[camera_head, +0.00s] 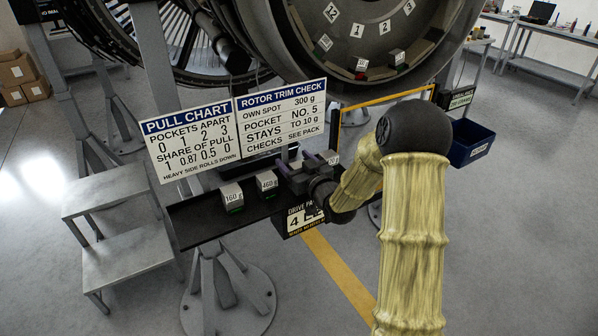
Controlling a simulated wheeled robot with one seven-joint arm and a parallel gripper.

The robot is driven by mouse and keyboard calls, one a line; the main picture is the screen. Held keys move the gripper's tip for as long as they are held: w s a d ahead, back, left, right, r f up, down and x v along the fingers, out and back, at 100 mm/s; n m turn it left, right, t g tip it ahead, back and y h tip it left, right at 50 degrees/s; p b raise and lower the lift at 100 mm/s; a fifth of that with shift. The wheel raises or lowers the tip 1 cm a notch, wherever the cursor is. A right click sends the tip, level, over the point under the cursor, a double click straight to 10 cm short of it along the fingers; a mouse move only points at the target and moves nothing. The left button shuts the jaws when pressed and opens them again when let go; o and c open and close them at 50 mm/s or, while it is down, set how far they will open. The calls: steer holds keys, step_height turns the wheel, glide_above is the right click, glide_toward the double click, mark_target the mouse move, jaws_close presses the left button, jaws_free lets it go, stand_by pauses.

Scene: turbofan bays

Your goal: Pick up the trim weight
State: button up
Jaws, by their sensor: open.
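Two small grey block weights stand on the dark tray (205,222) in front of the engine. One weight (231,196) is marked 160. The other weight (267,184) is marked 460, to its right. A further pale labelled block (332,158) shows partly just beyond my gripper; its number is hard to read. My gripper (300,160) is at the right part of the tray, right of the 460 weight, with its purple-grey fingers apart. My wrist hides part of the tray, and I cannot tell whether anything lies between the fingers.
A pull chart (190,138) and a rotor trim check sign (282,113) stand behind the tray. The rotor ring (345,50) with numbered pockets is above. Grey steps (120,195) are at left, a blue bin (472,142) at right. A yellow frame (385,98) stands behind my arm.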

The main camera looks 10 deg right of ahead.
stand_by(0.4)
steer(key=c, duration=1.3)
steer(key=shift+r, duration=0.1)
step_height(320, 180, up, 10)
steer(key=shift+f+b, duration=0.1)
steer(key=shift+b, duration=0.5)
